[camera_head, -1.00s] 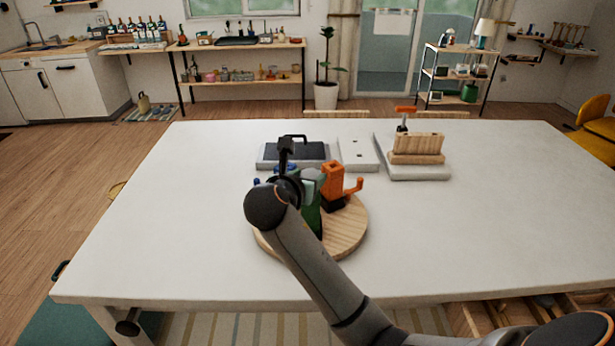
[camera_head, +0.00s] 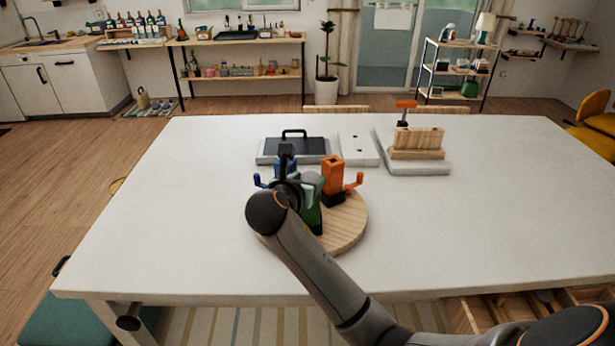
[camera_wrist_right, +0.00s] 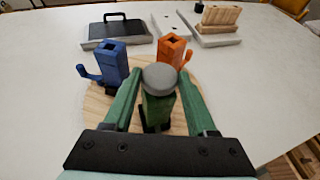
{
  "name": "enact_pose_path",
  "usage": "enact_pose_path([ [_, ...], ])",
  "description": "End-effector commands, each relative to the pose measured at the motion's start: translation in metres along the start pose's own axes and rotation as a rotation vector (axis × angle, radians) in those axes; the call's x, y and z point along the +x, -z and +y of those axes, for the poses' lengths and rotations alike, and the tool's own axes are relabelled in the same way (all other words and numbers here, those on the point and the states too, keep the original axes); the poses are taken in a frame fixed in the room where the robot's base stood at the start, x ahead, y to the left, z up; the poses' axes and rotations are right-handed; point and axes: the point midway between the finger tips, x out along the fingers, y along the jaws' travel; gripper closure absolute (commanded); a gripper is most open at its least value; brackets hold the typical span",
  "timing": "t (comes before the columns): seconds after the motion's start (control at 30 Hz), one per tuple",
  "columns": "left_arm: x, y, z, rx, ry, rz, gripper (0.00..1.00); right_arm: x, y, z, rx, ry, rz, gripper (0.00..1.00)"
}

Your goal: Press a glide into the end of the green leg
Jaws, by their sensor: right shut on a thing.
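The green leg (camera_wrist_right: 155,112) stands on a round wooden board, partly hidden by my right gripper; it also shows in the head view (camera_head: 311,219). My right gripper (camera_wrist_right: 160,80) is shut on a round grey glide (camera_wrist_right: 160,75), held between its green fingertips. The glide lies over the upper end of the green leg in the wrist view. I cannot tell whether it touches the leg or sits in its end. The blue leg (camera_wrist_right: 110,65) and the orange leg (camera_wrist_right: 171,50) stand behind, each with a square hole on top. My left gripper is not in view.
The round board (camera_head: 348,228) rests on a white table (camera_head: 460,230). Behind it are a dark-topped tray with a handle (camera_head: 290,147), a pale plate with small holes (camera_head: 357,150) and a wooden block on a slab (camera_head: 418,140). The table's right side is clear.

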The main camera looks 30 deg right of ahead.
Motion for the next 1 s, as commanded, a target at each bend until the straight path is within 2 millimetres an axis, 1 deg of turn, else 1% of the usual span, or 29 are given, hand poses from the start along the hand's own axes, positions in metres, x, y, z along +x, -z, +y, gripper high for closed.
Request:
enact_pose_path([
  [0.37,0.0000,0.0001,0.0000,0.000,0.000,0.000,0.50,0.0039,0.0091,-0.0002,-0.002,0.001,0.000,0.95],
  [0.4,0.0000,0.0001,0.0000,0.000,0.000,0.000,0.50,0.0040,0.0095,-0.0001,-0.001,0.001,0.000,0.42],
  [0.7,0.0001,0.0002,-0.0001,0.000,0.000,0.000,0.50,0.0038,0.0089,-0.0001,0.000,0.001,0.000,0.08],
  [1.0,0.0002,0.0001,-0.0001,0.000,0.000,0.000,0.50,0.0015,0.0088,0.0002,0.000,0.000,0.000,0.08],
])
